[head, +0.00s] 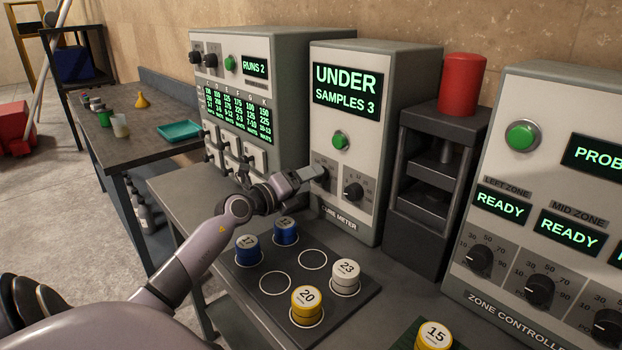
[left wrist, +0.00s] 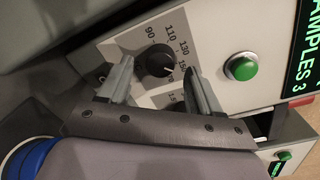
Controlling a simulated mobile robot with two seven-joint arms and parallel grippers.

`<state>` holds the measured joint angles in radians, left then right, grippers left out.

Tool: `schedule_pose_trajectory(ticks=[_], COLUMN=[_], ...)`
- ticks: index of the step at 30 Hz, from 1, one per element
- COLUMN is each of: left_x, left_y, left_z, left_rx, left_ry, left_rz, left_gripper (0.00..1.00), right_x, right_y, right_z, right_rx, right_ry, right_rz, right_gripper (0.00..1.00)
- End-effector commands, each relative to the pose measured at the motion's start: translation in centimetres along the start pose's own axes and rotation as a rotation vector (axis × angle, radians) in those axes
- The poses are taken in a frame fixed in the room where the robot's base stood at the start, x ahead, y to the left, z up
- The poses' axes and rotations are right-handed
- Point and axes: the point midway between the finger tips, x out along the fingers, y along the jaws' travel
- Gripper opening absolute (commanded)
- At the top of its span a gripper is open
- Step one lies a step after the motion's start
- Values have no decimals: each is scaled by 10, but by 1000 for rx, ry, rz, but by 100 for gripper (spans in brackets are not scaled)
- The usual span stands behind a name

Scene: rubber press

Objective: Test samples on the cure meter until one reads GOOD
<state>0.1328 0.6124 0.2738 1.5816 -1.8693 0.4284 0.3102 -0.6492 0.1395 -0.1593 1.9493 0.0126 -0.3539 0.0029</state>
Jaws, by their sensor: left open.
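The cure meter (head: 330,190) is a grey box whose display (head: 347,92) reads UNDER, SAMPLES 3. It has a lit green button (head: 340,140) and two black dials. My left gripper (head: 318,172) is open at the left dial, which it hides in the head view. In the left wrist view, the black dial (left wrist: 160,61) lies between and beyond the open fingers; I cannot tell if they touch it. On the dark sample mat (head: 262,283) stand blue samples 17 (head: 248,250) and 12 (head: 286,232), white sample 23 (head: 346,278) and yellow sample 20 (head: 307,305). My right gripper is not in view.
A machine reading RUNS 2 (head: 255,67) stands left of the meter. A press (head: 440,150) with a red cylinder (head: 462,84) and a zone controller (head: 500,285) stand right. Yellow sample 15 (head: 434,336) is at the front. A teal tray (head: 180,131) lies on the side table.

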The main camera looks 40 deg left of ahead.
Motion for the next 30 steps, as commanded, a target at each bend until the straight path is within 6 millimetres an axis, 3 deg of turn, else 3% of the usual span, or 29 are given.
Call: schedule_pose_trajectory(ticks=[12, 24, 25, 26, 30], left_x=[-46, -53, -53, -53, -49], left_y=[1, 0, 0, 0, -3], left_z=[0, 0, 0, 0, 0], left_rx=[0, 0, 0, 0, 16], left_ry=[1, 0, 0, 1, 6], left_rz=[2, 1, 1, 1, -14], left_gripper=[64, 64, 61, 51, 6], right_x=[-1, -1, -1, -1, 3], right_y=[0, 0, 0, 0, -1], right_z=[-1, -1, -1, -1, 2], right_rx=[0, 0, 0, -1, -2], right_ry=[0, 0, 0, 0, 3], right_rz=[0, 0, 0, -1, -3], right_gripper=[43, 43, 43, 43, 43])
